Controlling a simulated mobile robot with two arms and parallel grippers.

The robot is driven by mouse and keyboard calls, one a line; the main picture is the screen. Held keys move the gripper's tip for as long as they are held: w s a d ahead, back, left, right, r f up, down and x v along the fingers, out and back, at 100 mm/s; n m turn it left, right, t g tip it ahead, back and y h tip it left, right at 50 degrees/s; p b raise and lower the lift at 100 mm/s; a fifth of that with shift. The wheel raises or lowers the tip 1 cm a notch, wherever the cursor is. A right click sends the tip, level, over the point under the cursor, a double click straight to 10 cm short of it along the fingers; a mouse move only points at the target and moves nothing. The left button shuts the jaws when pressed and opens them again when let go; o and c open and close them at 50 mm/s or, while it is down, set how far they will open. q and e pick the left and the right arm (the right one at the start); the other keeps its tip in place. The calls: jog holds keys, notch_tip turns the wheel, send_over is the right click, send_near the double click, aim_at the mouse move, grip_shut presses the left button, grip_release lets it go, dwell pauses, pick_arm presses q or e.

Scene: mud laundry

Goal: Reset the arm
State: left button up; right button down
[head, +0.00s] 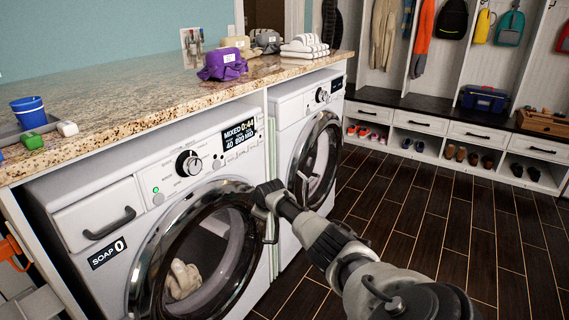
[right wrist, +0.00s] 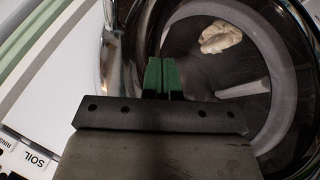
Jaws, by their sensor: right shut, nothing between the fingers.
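My right arm reaches in from the lower right in the head view. Its gripper (head: 262,202) is at the right side of the near washer's round door (head: 150,268). In the right wrist view the green fingers (right wrist: 161,78) are together with nothing between them, in front of the door's dark glass (right wrist: 205,75) and beside its chrome rim (right wrist: 118,50). I cannot tell whether they touch the door. A pale cloth (head: 182,280) lies behind the glass; it also shows in the right wrist view (right wrist: 220,36). My left gripper is not in view.
A second machine (head: 290,110) stands to the right. The granite counter (head: 120,100) above holds a blue cup (head: 29,111), a purple cloth bundle (head: 222,65) and folded towels (head: 304,47). The dark floor (head: 420,215) is clear before the shoe cubbies (head: 470,140).

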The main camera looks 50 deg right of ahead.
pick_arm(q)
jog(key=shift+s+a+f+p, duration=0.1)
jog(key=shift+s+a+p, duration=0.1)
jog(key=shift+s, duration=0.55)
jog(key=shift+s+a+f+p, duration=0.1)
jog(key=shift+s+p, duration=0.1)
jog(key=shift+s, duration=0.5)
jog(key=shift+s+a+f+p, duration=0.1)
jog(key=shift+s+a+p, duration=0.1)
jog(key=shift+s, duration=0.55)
pick_arm(e)
jog(key=s+d+r, duration=0.4)
jog(key=r, duration=0.3)
jog(key=shift+s+d+r, duration=0.25)
jog(key=shift+s+r, duration=0.1)
